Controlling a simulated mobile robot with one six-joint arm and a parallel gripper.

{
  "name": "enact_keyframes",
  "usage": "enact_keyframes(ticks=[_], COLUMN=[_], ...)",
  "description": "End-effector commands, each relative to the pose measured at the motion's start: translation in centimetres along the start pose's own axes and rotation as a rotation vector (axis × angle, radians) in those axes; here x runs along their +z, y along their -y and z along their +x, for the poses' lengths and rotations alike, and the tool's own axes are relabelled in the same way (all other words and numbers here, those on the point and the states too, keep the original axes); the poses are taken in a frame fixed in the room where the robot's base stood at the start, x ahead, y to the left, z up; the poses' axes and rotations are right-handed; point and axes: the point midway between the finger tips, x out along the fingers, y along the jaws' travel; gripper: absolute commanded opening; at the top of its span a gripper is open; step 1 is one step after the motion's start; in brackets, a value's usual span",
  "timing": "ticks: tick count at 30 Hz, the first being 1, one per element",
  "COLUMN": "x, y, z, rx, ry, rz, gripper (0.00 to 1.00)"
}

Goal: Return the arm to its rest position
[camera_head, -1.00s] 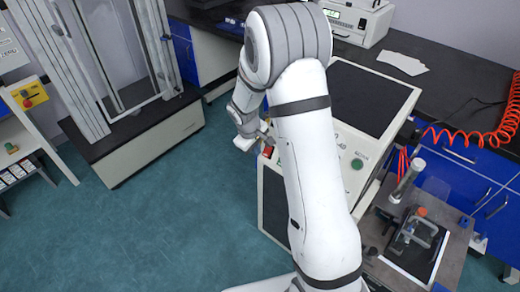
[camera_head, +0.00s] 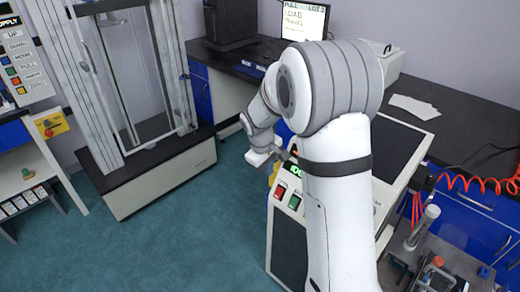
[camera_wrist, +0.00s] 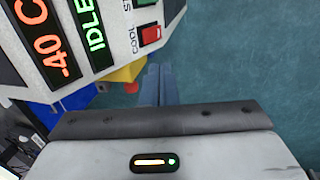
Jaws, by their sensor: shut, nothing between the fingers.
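My arm reaches up through the middle of the head view and bends over at the top. My gripper (camera_head: 264,158) hangs at its end, beside the front left of the white rheometer cabinet (camera_head: 287,216). The panel shows a red "-40 C" display, a green "IDLE" display, and a red button (camera_wrist: 151,35). The fingertips are small and unclear in the head view.
A tall framed machine (camera_head: 150,160) stands at the left, with green floor (camera_head: 190,235) between it and the cabinet. A black bench (camera_head: 455,125) runs behind with a monitor (camera_head: 304,20) and papers (camera_head: 413,106). A bench device (camera_head: 435,270) and red coiled hose (camera_head: 475,185) are at the right.

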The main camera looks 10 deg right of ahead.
Motion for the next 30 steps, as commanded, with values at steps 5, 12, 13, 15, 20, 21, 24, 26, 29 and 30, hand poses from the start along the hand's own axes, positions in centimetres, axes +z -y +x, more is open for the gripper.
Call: enact_keyframes(ticks=[5, 12, 13, 15, 20, 21, 24, 26, 29, 30], x=[0.2, 5.4, 6.3, 8.5, 13.5, 14.7, 17.6, 19.0, 20.8, 21.3], y=[0.0, 1.5, 1.8, 2.8, 5.5, 6.2, 8.2, 9.2, 10.7, 11.1], z=[-0.4, -6.5, -7.4, -9.3, -12.8, -13.4, -14.7, -15.2, -15.7, -15.8], rx=[0.0, -0.023, -0.029, -0.043, -0.077, -0.085, -0.11, -0.122, -0.141, -0.147], ry=[-0.003, -0.037, -0.043, -0.055, -0.085, -0.093, -0.109, -0.119, -0.13, -0.133], rz=[0.006, 0.16, 0.187, 0.249, 0.385, 0.419, 0.497, 0.536, 0.588, 0.605], gripper=[0.0, 0.0, 0.0, 0.0, 0.0, 0.0, 0.0, 0.0, 0.0, 0.0])
